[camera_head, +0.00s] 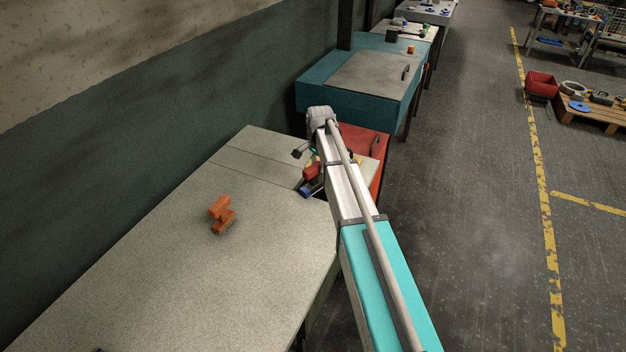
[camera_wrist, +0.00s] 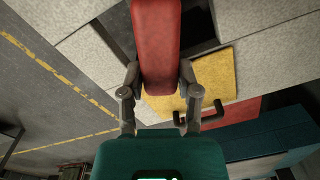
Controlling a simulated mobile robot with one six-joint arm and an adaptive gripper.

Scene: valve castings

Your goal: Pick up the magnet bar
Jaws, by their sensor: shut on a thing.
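The magnet bar appears as a red, round-ended bar (camera_wrist: 157,40) in the wrist view. My gripper (camera_wrist: 159,72) is shut on it, with one grey finger on each side. In the head view a red piece (camera_head: 311,172) shows beside my arm at the bench's far end, probably the same bar. My arm hides most of the gripper there.
Orange castings (camera_head: 221,213) lie on the speckled grey bench (camera_head: 150,260). A dark opening (camera_wrist: 197,25) and a yellow panel (camera_wrist: 218,75) lie beneath the bar. A blue piece (camera_head: 306,191) is near the red piece. A red cabinet (camera_head: 362,142) stands beyond.

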